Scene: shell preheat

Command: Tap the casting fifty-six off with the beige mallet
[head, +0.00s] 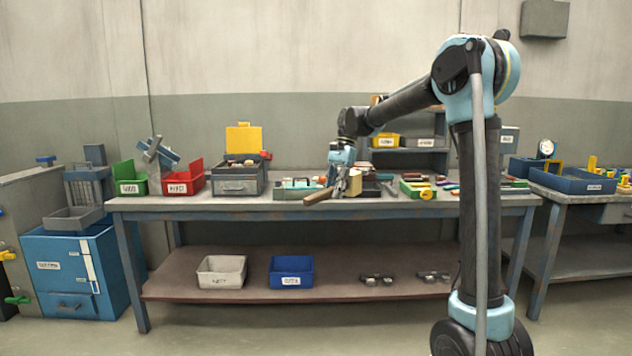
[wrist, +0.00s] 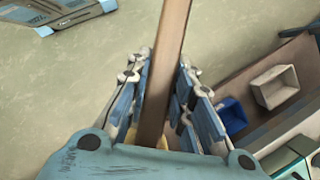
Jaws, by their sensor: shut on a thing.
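A beige block (head: 355,182) beside the fingers looks like the mallet's head. In the wrist view the handle (wrist: 168,50) runs between the two fingers of my gripper (wrist: 165,65), with a little beige showing near the palm. I cannot pick out the casting fifty-six; no readable number shows.
The workbench (head: 250,207) carries a green bin (head: 128,180), a red bin (head: 182,182), a grey box with yellow lid (head: 240,178) and many small tools right of my gripper. White (head: 221,272) and blue (head: 291,271) bins stand on the lower shelf. Floor in front is clear.

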